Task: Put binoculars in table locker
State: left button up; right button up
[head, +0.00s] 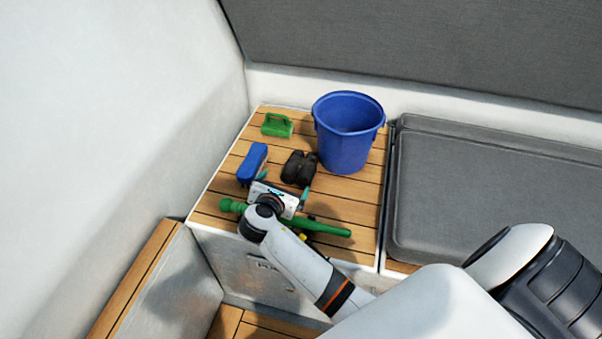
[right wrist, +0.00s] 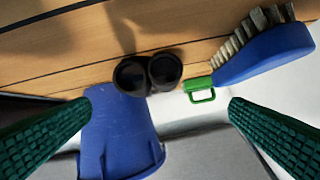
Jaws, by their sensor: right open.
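The black binoculars (head: 298,168) stand on the slatted wooden top (head: 345,210), between the blue brush and the bucket. My right gripper (head: 283,185) is open and empty just on the near side of them, apart from them. In the right wrist view the binoculars (right wrist: 148,72) show between the two green-padded fingers of the gripper (right wrist: 161,100), beyond the tips. The pale front face (head: 240,262) below the wooden top has a small fitting on it; I cannot tell whether it is a locker door. My left gripper is not in view.
A blue bucket (head: 347,150) stands close right of the binoculars. A blue brush (head: 252,164) lies left, a green-handled item (head: 277,125) behind. A long green object (head: 325,228) lies under my right gripper. A grey cushion (head: 480,190) is at right.

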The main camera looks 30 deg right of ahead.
jog(key=shift+s+f+n, duration=0.15)
jog(key=shift+s+n, duration=0.2)
jog(key=shift+n, duration=0.55)
jog(key=shift+w+d+f+h, duration=0.1)
jog(key=shift+d+h, duration=0.05)
jog(key=shift+h, duration=0.15)
jog(key=b, duration=0.2)
send_near(299, 168)
jog(key=x, duration=0.3)
jog(key=shift+w+d+f, duration=0.1)
jog(key=shift+w+f, duration=0.15)
jog(key=shift+w, duration=0.05)
jog(key=b+x, duration=0.2)
jog(key=x, duration=0.3)
jog(key=shift+s+d+f, duration=0.1)
jog(key=shift+d, duration=0.2)
jog(key=c, duration=1.1)
jog(key=shift+c, duration=1.3)
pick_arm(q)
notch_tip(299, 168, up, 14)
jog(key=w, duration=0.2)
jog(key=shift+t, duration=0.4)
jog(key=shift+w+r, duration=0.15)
pick_arm(e)
jog(key=shift+a, duration=0.1)
